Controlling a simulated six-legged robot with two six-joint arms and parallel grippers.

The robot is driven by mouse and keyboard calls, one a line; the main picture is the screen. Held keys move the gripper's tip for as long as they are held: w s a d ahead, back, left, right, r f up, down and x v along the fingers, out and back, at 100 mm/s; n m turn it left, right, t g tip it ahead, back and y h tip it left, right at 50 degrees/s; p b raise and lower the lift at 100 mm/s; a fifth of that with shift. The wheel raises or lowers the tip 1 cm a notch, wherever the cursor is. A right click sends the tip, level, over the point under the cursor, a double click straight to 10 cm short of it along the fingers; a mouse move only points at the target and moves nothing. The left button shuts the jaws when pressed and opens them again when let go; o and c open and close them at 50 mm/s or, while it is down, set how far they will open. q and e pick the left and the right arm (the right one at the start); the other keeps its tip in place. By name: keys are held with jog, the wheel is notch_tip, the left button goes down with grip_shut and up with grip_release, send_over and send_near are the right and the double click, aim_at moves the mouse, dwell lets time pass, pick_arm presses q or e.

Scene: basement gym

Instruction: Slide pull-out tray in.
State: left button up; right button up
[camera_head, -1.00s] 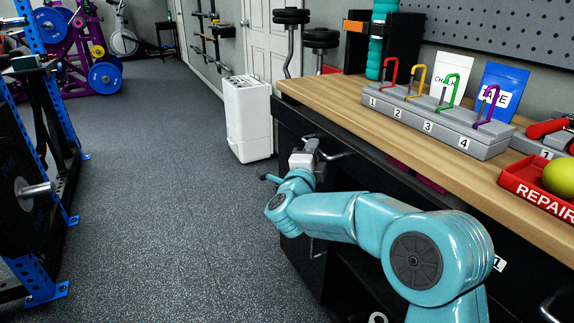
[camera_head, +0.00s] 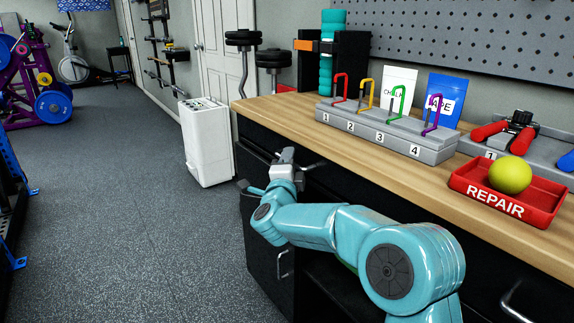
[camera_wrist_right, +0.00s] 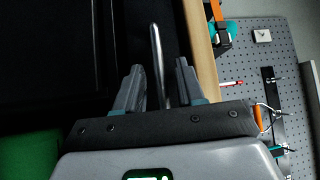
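The pull-out tray (camera_head: 350,187) is a dark front just under the wooden benchtop, mostly in shadow; how far it stands out is hard to tell. Its metal handle (camera_head: 313,166) is by my right gripper (camera_head: 284,158). In the right wrist view, the handle bar (camera_wrist_right: 157,65) runs between the two fingers of my right gripper (camera_wrist_right: 158,88). Gaps show on both sides of the bar, so the gripper looks open around it. My teal right arm hides part of the bench front. My left gripper is out of view.
The wooden benchtop (camera_head: 290,118) carries a numbered grey rack (camera_head: 385,132) with coloured hooks and a red REPAIR tray (camera_head: 510,203) with a yellow ball. A white appliance (camera_head: 207,143) stands left of the bench. The grey floor (camera_head: 130,210) on the left is clear.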

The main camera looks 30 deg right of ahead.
jog(key=p+v, duration=0.1)
jog(key=v, duration=1.5)
jog(key=shift+s+a+r, duration=0.15)
jog(key=shift+s+a, duration=0.1)
